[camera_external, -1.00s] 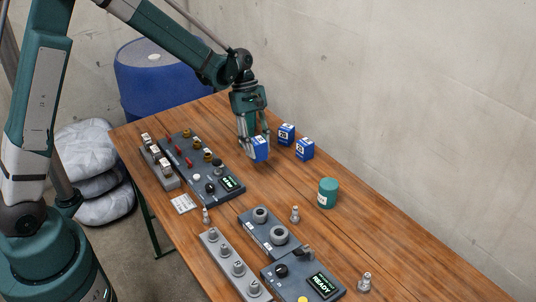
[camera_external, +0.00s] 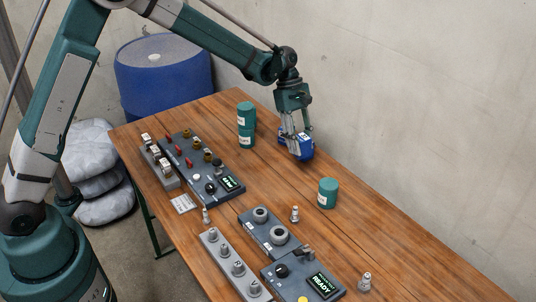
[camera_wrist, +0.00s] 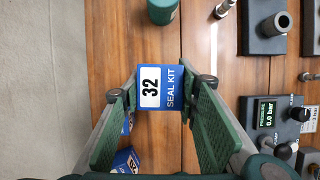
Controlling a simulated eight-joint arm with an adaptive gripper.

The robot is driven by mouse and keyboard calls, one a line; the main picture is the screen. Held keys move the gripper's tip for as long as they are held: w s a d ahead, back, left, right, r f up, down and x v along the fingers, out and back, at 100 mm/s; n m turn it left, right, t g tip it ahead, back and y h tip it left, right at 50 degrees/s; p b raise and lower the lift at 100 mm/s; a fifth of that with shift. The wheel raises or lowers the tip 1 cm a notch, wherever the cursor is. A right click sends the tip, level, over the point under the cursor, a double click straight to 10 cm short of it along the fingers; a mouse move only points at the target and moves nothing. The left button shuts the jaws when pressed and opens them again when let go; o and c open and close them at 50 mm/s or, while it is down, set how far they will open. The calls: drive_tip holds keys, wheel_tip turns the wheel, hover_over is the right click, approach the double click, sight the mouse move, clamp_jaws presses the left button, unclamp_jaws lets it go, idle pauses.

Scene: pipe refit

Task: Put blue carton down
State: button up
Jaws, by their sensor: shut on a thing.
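My gripper (camera_external: 297,141) is at the far right part of the wooden table and is shut on a blue carton (camera_external: 300,152). In the wrist view, the held carton (camera_wrist: 173,90) shows a white label with "32" and "SEAL KIT" between the green finger pads of my gripper (camera_wrist: 162,95). Two more blue cartons show partly beside the left finger, one upper (camera_wrist: 128,122) and one lower (camera_wrist: 125,160). In the external view these overlap with the gripper and held carton. I cannot tell whether the held carton touches the table.
A teal can (camera_external: 327,194) stands nearer on the table, and two stacked teal cans (camera_external: 246,126) stand farther left. Control panels (camera_external: 205,170) and a row of grey fittings (camera_external: 230,262) line the left side. The wall rises beyond the right edge.

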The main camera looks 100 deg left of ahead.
drive_tip(key=w, duration=1.2)
drive_tip(key=shift+a+n, duration=0.2)
drive_tip(key=shift+n, duration=0.1)
drive_tip(key=shift+w+f, duration=0.1)
drive_tip(key=shift+f, duration=3.05)
drive_tip(key=shift+f+b, duration=0.35)
drive_tip(key=shift+f, duration=1.5)
drive_tip(key=shift+f, duration=0.2)
drive_tip(key=o, duration=0.9)
drive_tip(key=shift+r, duration=0.15)
